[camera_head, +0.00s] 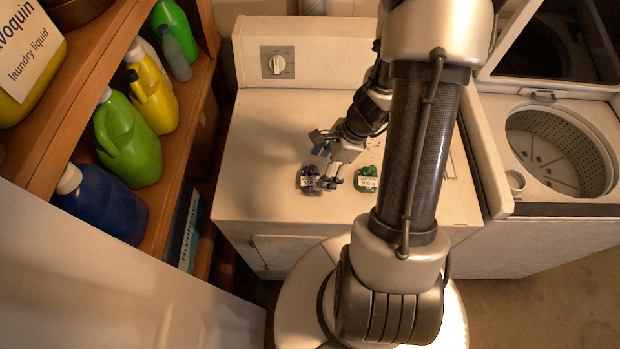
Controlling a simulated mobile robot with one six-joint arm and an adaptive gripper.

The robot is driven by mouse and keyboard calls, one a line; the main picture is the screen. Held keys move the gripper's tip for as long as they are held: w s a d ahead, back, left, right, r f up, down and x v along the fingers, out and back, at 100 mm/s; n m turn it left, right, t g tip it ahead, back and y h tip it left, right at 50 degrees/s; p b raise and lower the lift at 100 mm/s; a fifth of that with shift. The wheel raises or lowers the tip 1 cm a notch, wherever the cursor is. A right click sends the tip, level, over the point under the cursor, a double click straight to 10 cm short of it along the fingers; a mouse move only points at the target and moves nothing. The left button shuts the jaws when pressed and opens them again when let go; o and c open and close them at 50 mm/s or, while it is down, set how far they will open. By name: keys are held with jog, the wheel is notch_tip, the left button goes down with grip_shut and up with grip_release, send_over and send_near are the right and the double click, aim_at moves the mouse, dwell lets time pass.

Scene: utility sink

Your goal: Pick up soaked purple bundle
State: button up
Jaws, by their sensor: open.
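A small purple bundle (308,182) with a white label lies on the white top of the dryer-like machine (260,150). My gripper (328,183) is open, with its fingertips right at the bundle's right side. From this view I cannot tell whether the fingers touch it or are above it. My wrist covers part of the area behind the bundle. Whether the bundle is soaked cannot be seen.
A green bundle (366,184) with a white label lies to the right, close to my gripper. A washer with an open drum (560,150) stands at the right. Shelves of detergent bottles (128,140) stand at the left. The machine top's left part is clear.

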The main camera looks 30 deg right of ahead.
aim_at(309, 177)
jog(key=x, duration=0.1)
jog(key=b+x, duration=0.1)
jog(key=x, duration=0.1)
jog(key=a+b+x, duration=0.1)
jog(key=x, duration=0.1)
jog(key=shift+w, duration=0.4)
jog(key=shift+r, duration=0.1)
jog(key=shift+c, duration=0.3)
jog(key=c, duration=1.5)
